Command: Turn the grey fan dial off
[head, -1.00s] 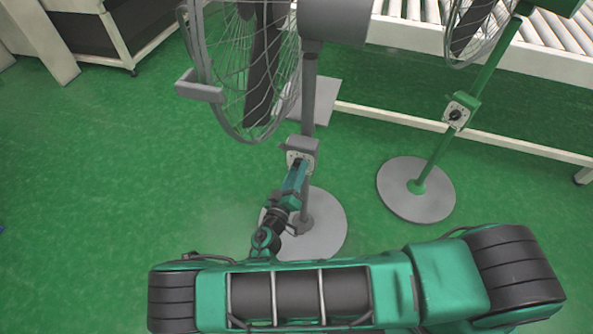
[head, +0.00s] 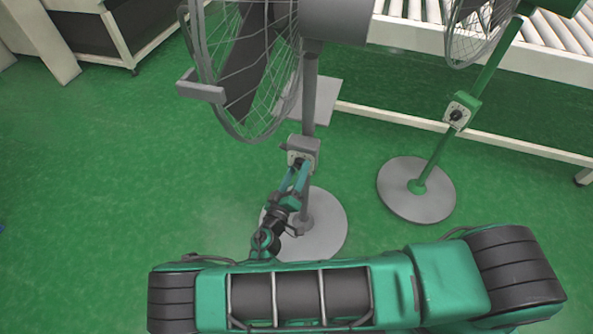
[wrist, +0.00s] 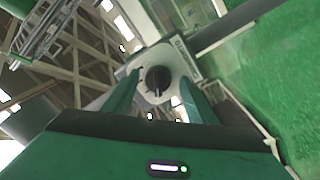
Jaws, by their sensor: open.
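The grey fan (head: 309,90) stands ahead of me on a round grey base, with its control box (head: 304,146) partway up the pole. In the wrist view the black dial (wrist: 158,79) sits on a pale round plate on that box. My gripper (head: 297,174) is just below and in front of the box. In the wrist view my gripper (wrist: 158,92) is open, with one finger on each side of the dial; I cannot tell whether they touch it. The dial's pointer seems to face down in the wrist view. In the head view the fingers partly cover the dial.
A green fan (head: 436,150) with its own dial box (head: 458,113) stands to the right on a grey base. A roller conveyor (head: 440,40) runs behind both fans. A cart (head: 110,40) stands at the back left. The green floor on the left is clear.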

